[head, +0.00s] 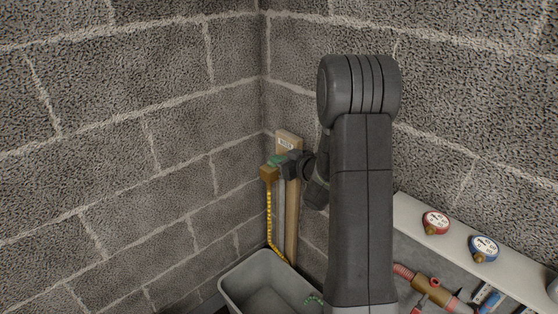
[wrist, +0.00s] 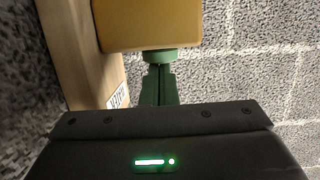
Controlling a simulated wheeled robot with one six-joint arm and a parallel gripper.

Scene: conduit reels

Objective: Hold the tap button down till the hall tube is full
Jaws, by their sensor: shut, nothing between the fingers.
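The brass-coloured tap block (head: 268,173) is at the corner, by an upright wooden board. It fills the top of the wrist view (wrist: 150,25). A green round button (wrist: 158,55) sits on its near face. My gripper (head: 277,160) is shut and empty. In the wrist view its green fingers (wrist: 158,70) are together, with their tips at the button, apparently touching it. How far the button is pressed is hidden. A yellow, dark-flecked tube (head: 269,215) hangs from the tap block towards the tub. Its fill level is too small to tell.
The wooden board (head: 292,225) bears a label (wrist: 116,101) that I cannot read. A grey tub (head: 240,283) stands below. Block walls close the corner.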

